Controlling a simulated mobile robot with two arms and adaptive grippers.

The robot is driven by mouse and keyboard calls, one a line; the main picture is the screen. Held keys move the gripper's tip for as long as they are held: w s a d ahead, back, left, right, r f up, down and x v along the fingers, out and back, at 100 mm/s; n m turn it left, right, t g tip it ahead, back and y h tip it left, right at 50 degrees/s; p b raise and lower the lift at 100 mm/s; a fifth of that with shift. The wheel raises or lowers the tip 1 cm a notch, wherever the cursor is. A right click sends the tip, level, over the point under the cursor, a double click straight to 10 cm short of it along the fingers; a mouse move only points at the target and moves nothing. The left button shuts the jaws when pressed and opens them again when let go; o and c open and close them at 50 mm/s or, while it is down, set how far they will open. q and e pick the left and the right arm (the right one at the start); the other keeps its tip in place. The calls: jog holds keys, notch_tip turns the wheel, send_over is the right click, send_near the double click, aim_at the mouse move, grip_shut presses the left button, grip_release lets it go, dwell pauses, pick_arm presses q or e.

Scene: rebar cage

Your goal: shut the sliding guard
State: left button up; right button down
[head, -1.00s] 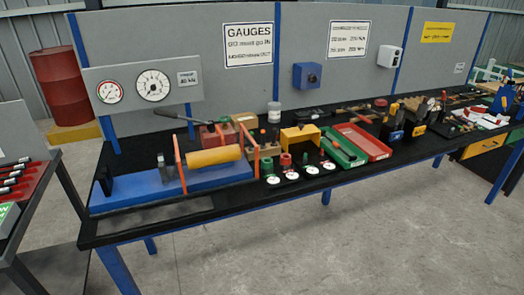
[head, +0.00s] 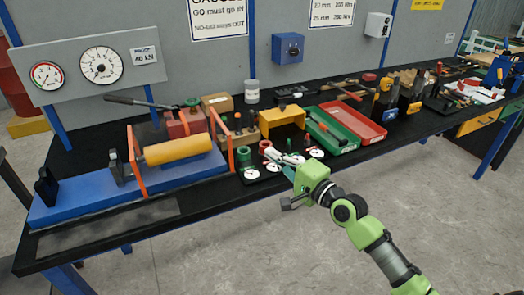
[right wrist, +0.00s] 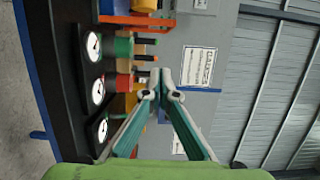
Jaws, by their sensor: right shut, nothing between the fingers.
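The sliding guard appears to be the orange frame (head: 135,162), with two orange uprights, on the long blue bed (head: 75,198) at the left of the bench in the head view. A yellow cylinder (head: 178,149) lies between its uprights. A grey block stands left of the frame and a black bracket (head: 46,186) at the bed's left end. My right gripper (head: 270,154) is shut and empty, right of the frame and apart from it, over the row of gauges. Its fingers meet in the right wrist view (right wrist: 160,78). My left gripper is not in view.
White dials (head: 251,173) and coloured plugs stand close by the right gripper. A green tray (head: 340,149) and a red tray (head: 366,138) lie to the right. A lever (head: 135,101) sticks out behind the frame. Dials hang on a grey panel (head: 125,82). The floor in front is clear.

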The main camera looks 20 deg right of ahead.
jog(key=w+a+p, duration=0.3)
jog(key=w+a, duration=0.3)
jog(key=w, duration=0.2)
jog(key=shift+w+a, duration=0.25)
jog(key=shift+w, duration=0.05)
jog(key=shift+f, duration=0.15)
